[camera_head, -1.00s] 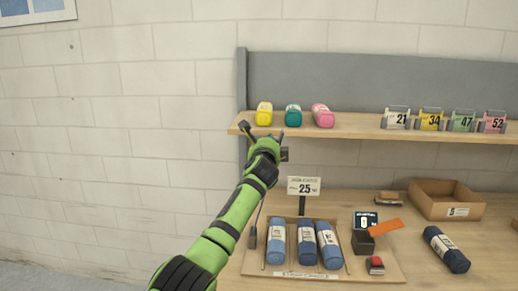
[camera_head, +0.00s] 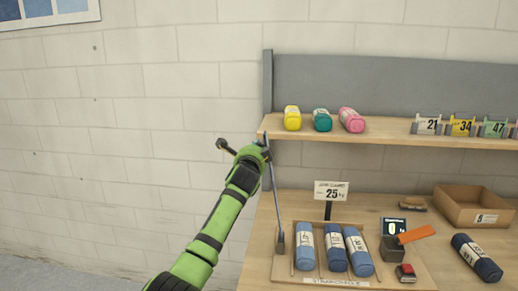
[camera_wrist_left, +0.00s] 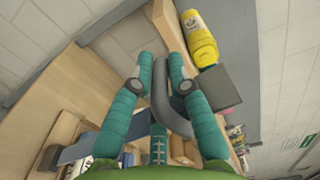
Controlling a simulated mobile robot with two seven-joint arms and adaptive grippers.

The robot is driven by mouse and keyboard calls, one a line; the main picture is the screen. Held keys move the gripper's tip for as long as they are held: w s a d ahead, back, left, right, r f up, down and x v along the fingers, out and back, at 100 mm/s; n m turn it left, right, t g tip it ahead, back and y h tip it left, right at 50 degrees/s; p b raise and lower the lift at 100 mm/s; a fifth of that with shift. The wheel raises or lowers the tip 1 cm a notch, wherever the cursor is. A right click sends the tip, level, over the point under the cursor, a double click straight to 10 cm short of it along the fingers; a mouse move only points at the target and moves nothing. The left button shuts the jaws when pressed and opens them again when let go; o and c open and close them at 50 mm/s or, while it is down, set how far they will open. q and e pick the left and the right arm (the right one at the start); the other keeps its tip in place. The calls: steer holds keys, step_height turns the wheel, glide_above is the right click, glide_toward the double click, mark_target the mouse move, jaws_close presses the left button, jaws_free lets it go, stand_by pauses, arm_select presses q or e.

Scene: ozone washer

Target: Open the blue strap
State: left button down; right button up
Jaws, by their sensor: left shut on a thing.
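My left gripper (camera_head: 257,151) is at the left end of the wooden shelf. I cannot tell if the band is the strap. A thin grey rod (camera_head: 273,190) hangs near the gripper and ends in a dark tab (camera_head: 280,243) beside the rolls. My right gripper is not in view.
The shelf (camera_head: 385,128) holds a yellow roll (camera_head: 292,118), a green roll (camera_head: 322,120), a pink roll (camera_head: 351,120) and number cards. Below are a price sign (camera_head: 330,191), an open box (camera_head: 476,207) and a dark roll (camera_head: 476,257).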

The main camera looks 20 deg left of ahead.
arm_select(q)
steer(key=shift+r, duration=0.6)
steer(key=c, duration=1.3)
jaws_free()
steer(key=shift+f, duration=0.15)
steer(key=shift+s+f, duration=0.1)
steer(key=shift+f, duration=0.1)
steer(key=v, duration=1.2)
steer(key=shift+a, duration=0.1)
